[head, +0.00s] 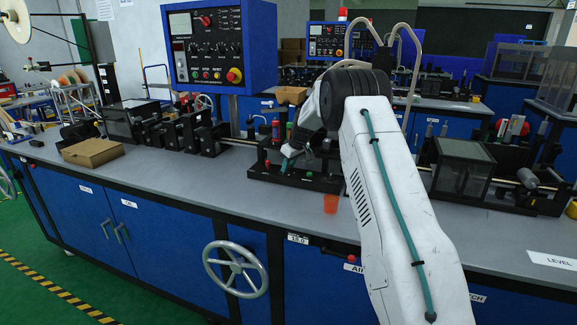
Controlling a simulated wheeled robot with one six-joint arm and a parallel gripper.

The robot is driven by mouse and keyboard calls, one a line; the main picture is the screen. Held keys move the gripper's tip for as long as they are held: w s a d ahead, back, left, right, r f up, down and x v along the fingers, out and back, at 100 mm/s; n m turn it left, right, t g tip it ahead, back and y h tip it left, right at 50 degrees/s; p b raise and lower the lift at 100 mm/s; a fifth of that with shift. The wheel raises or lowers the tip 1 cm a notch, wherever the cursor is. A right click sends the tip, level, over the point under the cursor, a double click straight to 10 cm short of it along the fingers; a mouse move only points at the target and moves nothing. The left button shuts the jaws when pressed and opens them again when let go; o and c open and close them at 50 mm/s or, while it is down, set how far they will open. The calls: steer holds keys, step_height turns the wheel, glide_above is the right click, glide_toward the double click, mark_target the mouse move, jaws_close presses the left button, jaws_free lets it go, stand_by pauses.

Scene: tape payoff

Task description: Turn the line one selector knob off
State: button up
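A blue control box (260,48) stands on a post above the bench, left of my arm. Its dark face carries rows of small black knobs, coloured buttons, a small screen and red knobs. The labels are too small to read, so I cannot tell which knob is the line one selector or how it is turned. A second blue control panel (327,41) stands farther back. My white arm comes in from the lower right and bends down over the bench. My gripper (291,151) is low at the bench fixtures, right of and below the box, mostly hidden by my wrist.
The long grey bench (190,190) carries a cardboard box (92,152), black machine blocks and a clear-sided case (463,168). A grey handwheel (236,269) sticks out from the blue cabinet front.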

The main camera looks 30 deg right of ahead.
steer(key=shift+m, duration=0.3)
steer(key=m+h, duration=0.1)
steer(key=m, duration=0.1)
steer(key=m+h, duration=0.1)
steer(key=m, duration=0.2)
steer(key=shift+a+m+h, duration=0.2)
steer(key=shift+m+h, duration=0.1)
steer(key=m+h, duration=0.1)
steer(key=m, duration=0.1)
steer(key=m+g, duration=0.1)
steer(key=m, duration=0.2)
steer(key=shift+m+h, duration=0.3)
steer(key=shift+h, duration=0.1)
stand_by(0.3)
steer(key=o, duration=1)
steer(key=shift+c, duration=0.2)
steer(key=v, duration=0.7)
steer(key=shift+a+r, duration=0.2)
steer(key=shift+r, duration=0.15)
